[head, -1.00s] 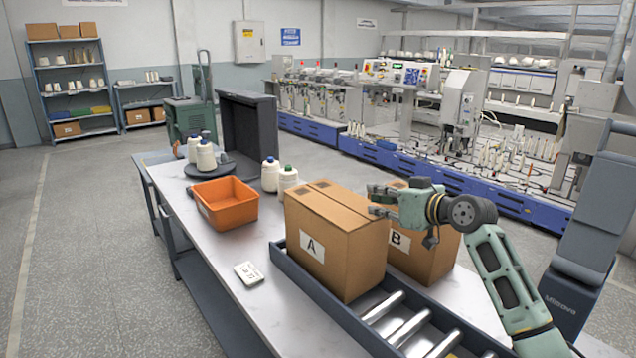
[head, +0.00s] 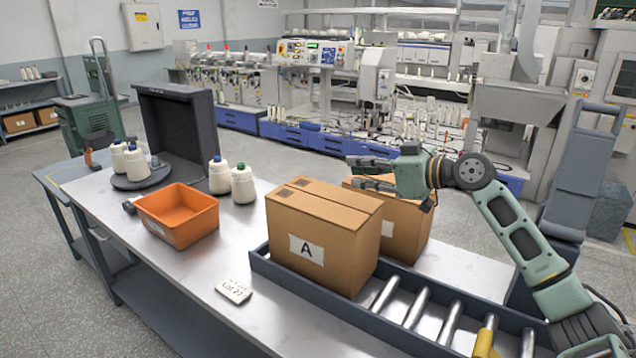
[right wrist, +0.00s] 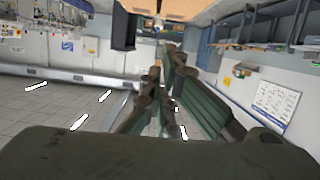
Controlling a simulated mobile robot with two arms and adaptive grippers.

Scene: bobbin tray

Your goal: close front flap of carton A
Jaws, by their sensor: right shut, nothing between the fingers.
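Carton A (head: 322,248) is a brown box with a white label "A". It stands upright on the roller conveyor. Its top looks flat, with a seam running across it, and I see no flap standing up. My right gripper (head: 356,172) is beside the carton's top at its far right edge, in front of carton B. It is shut and empty; whether it touches either carton I cannot tell. In the right wrist view the fingers (right wrist: 162,65) point away from the camera, with no carton clearly visible. My left gripper is out of view.
Carton B (head: 408,228) stands close behind carton A, partly hidden. The conveyor (head: 345,318) has bare rollers to the right. An orange bin (head: 178,222), white bobbins (head: 242,184) and a "Lot 27" card (head: 234,291) are on the table at left. The table's front left is clear.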

